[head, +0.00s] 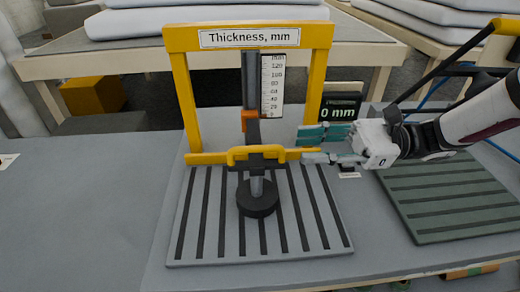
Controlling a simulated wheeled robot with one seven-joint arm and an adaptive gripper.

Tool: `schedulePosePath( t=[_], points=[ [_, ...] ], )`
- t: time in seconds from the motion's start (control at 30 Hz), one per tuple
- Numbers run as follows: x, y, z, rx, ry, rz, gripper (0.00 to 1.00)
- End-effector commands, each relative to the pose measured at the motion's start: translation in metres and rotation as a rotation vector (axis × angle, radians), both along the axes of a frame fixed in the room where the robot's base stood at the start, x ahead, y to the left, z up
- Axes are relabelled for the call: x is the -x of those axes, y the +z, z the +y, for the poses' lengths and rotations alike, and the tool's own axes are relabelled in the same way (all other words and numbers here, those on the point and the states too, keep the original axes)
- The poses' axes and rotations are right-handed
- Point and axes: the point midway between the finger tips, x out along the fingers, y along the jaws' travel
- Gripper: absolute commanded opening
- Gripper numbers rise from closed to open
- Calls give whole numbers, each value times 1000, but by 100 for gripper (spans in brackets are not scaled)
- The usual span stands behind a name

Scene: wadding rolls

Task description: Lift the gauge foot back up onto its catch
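The thickness gauge has a yellow frame (187,105) with a sign and a white scale (272,86). Its round black foot (258,198) hangs on a grey stem and is down at the slatted grey plate (205,215). A yellow loop handle (258,150) sits above the foot, in front of a yellow crossbar. An orange part (250,120) is on the dark column beside the scale; I cannot tell whether it is the catch. My gripper (308,157) is right of the handle, its fingertips by the crossbar's right end. Contact and finger gap are unclear.
A black display (341,107) reading 0 mm stands behind my gripper, with a teal block (322,133) in front of it. A dark green slatted mat (450,195) lies at right. White wadding sheets (200,20) lie on the table behind.

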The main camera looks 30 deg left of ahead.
Motion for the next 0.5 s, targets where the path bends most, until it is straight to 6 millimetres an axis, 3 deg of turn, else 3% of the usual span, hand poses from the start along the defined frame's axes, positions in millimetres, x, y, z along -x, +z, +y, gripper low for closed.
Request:
schedulePosePath(
  t=[0.3,0.5],
  points=[
    [34,0,53,0,3,0,31],
    [47,-1,75,1,3,-2,31]
  ],
)
